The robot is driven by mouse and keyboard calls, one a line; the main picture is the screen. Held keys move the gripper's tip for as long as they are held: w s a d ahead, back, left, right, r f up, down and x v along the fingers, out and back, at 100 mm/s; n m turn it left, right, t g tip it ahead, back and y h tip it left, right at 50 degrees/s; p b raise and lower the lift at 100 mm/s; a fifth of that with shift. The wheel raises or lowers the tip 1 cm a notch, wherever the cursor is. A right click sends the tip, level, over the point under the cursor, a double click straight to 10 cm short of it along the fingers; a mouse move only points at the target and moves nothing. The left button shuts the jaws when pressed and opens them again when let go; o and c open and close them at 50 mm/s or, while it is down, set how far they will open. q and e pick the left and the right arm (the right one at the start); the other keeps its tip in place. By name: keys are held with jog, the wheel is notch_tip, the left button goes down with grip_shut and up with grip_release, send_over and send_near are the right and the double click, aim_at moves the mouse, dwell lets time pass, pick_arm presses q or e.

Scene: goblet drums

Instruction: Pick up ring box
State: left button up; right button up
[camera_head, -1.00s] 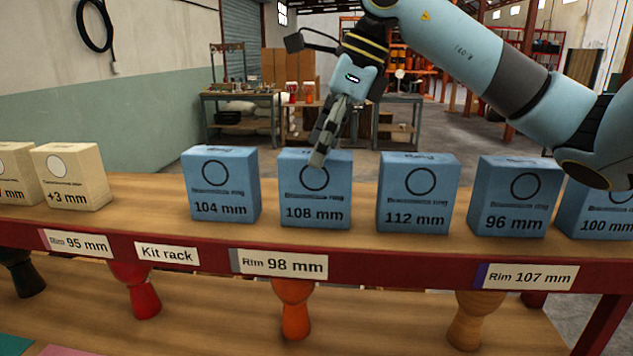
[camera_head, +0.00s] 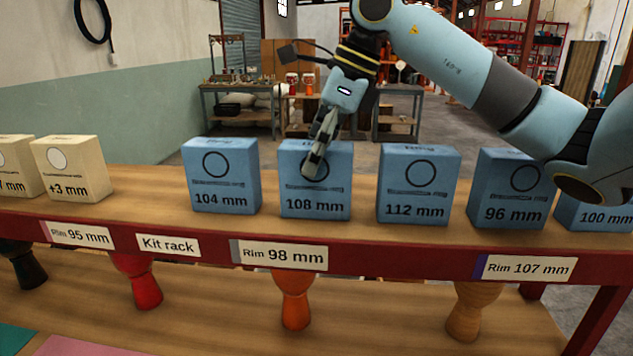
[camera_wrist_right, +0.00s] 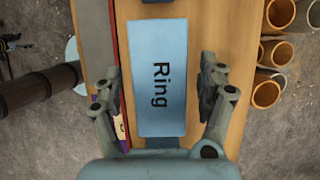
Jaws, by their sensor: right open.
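Several blue ring boxes stand in a row on the upper shelf, labelled 104 mm (camera_head: 222,178), 108 mm (camera_head: 318,200), 112 mm (camera_head: 418,188), 96 mm (camera_head: 508,195) and 100 mm (camera_head: 598,213). My right gripper (camera_head: 313,168) is over the 108 mm box in the head view and hides part of its printed circle. In the right wrist view the open fingers (camera_wrist_right: 165,92) are on either side of a blue box top marked "Ring" (camera_wrist_right: 158,55), with a gap at each side. My left gripper is not in view.
Cream boxes, one marked +3 mm (camera_head: 70,170), stand at the shelf's left. The red shelf edge (camera_head: 205,238) carries rim labels. Goblet drums, including red (camera_head: 146,285) and orange (camera_head: 295,300) ones, stand below. Neighbouring blue boxes have gaps between them.

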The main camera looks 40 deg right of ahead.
dwell(0.5)
grip_shut()
dwell(0.3)
